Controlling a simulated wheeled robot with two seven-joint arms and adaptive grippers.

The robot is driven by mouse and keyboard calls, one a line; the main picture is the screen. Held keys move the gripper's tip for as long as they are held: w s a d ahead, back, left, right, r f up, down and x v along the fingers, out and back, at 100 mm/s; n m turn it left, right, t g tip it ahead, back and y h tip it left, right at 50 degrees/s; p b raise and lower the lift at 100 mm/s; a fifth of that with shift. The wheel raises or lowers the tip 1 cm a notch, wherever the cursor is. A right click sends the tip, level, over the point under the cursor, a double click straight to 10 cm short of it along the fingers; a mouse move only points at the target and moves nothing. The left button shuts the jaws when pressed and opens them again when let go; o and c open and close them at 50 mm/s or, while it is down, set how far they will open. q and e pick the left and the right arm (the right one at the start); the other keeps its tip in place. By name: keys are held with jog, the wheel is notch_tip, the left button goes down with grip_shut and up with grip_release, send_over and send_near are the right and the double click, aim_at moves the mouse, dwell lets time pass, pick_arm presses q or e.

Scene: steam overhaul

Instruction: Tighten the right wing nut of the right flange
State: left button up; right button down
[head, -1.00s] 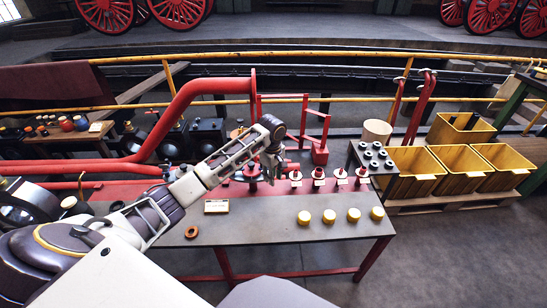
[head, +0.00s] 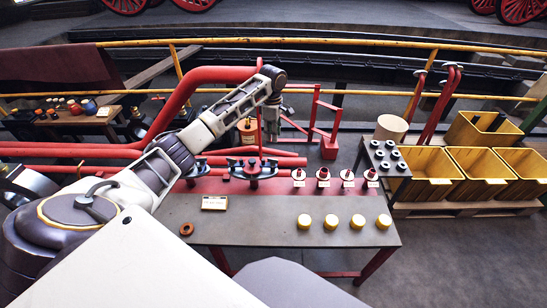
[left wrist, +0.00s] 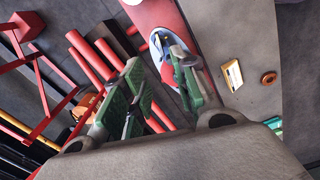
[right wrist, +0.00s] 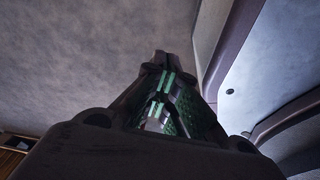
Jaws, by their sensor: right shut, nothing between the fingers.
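The right flange (head: 252,173) is a dark-rimmed fitting on the red bench pipework, with dark winged parts on its left and right sides. Its right wing nut (head: 270,164) shows small and dark; how tight it is I cannot tell. My left gripper (head: 271,132) hangs above and behind the flange, clear of it. In the left wrist view its green-padded fingers (left wrist: 160,85) are apart with nothing held, and they partly cover a flange (left wrist: 165,42) beyond them. My right gripper (right wrist: 163,90) is shut and empty above bare floor, away from the bench.
Another flange (head: 196,170) sits to the left, partly behind my left arm. Several red-and-white parts (head: 323,176) and yellow caps (head: 331,222) stand on the bench (head: 270,232). A label plate (head: 214,202) and an orange ring (head: 186,229) lie nearer. Yellow bins (head: 425,165) stand right.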

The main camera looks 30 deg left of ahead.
aim_at(273, 161)
pick_arm(q)
jog(key=shift+f, duration=0.15)
